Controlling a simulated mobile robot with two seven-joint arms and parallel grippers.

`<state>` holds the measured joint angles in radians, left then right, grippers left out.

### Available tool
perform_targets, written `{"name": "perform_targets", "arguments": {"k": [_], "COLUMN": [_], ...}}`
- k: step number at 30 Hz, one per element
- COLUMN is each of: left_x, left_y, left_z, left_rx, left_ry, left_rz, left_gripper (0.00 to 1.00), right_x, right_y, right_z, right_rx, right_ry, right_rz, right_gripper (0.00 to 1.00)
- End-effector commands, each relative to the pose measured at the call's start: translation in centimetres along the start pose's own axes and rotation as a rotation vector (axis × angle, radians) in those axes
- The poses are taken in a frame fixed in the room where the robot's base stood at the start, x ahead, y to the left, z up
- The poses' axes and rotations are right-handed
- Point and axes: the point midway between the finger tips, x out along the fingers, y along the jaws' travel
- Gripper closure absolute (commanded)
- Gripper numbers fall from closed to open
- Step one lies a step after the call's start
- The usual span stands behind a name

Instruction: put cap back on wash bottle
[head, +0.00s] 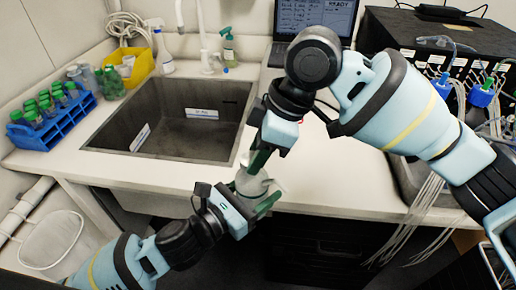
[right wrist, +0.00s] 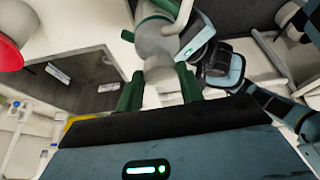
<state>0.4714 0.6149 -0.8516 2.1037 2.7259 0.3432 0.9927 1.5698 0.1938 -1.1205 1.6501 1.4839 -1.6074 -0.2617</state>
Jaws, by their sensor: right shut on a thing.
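The pale wash bottle (head: 252,186) is over the counter's front edge, between my two grippers. My left gripper (head: 254,194) has its green fingers on either side of the bottle's body and looks closed on it. My right gripper (head: 261,158) comes from above, just over the bottle. In the right wrist view its green fingers (right wrist: 160,92) are shut on a pale, whitish piece (right wrist: 160,80) in line with the bottle (right wrist: 155,42). This looks like the cap. The fingers hide much of it, and I cannot tell whether it is seated on the bottle's neck.
A sink (head: 175,118) lies behind the grippers. A blue rack of green-capped tubes (head: 52,118) and a yellow bin (head: 132,70) stand left. A laptop (head: 312,18) and a black box with tubing (head: 420,38) stand behind right. A red rounded thing (right wrist: 10,50) shows in the wrist view.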

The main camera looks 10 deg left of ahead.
Motion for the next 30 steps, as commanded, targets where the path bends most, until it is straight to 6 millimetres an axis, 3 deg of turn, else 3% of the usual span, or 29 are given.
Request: {"name": "perform_targets", "arguments": {"k": [27,28,30], "left_x": [0.0,0.0,0.0], "left_y": [0.0,0.0,0.0], "left_z": [0.1,0.1,0.1], "left_rx": [0.001,0.001,0.001], "left_ry": [-0.003,-0.003,-0.003], "left_rz": [-0.001,-0.001,-0.001], "left_gripper": [0.86,1.00,1.00], "right_x": [1.0,1.0,1.0], "right_y": [0.0,0.0,0.0], "right_z": [0.4,0.4,0.4], "right_rx": [0.001,0.001,0.005], "right_ry": [0.001,0.001,0.001], "right_rz": [0.000,0.001,0.003], "right_gripper": [0.84,0.84,0.84]}}
